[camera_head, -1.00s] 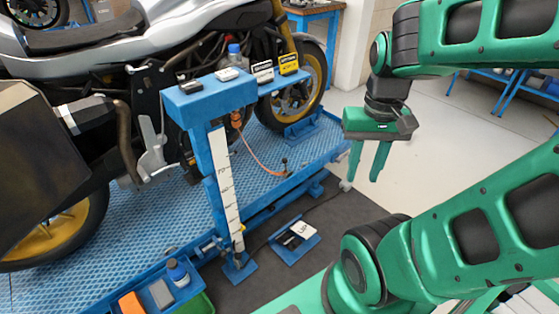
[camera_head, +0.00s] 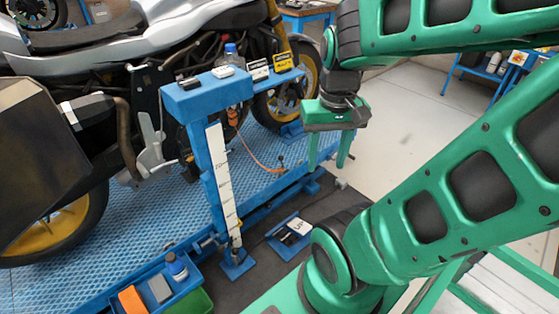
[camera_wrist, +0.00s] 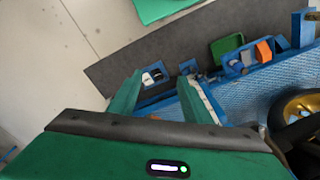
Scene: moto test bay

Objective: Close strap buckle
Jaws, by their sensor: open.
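A thin orange strap (camera_head: 262,160) runs from beside the blue post down to a small dark fitting (camera_head: 281,161) at the edge of the blue lift. A small orange piece (camera_head: 233,116) sits at its upper end, partly behind the post. I cannot make out a buckle or whether it is open. My green gripper (camera_head: 328,162) is open and empty, fingers pointing down, right of the strap and apart from it. In the wrist view my gripper (camera_wrist: 158,88) shows its two fingers spread with nothing held between them.
The blue post (camera_head: 205,145) with a white scale carries several small items on its top bar (camera_head: 205,95). A motorcycle (camera_head: 110,60) stands on the blue lift (camera_head: 80,235). A small blue tray (camera_head: 290,238) lies on the dark mat.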

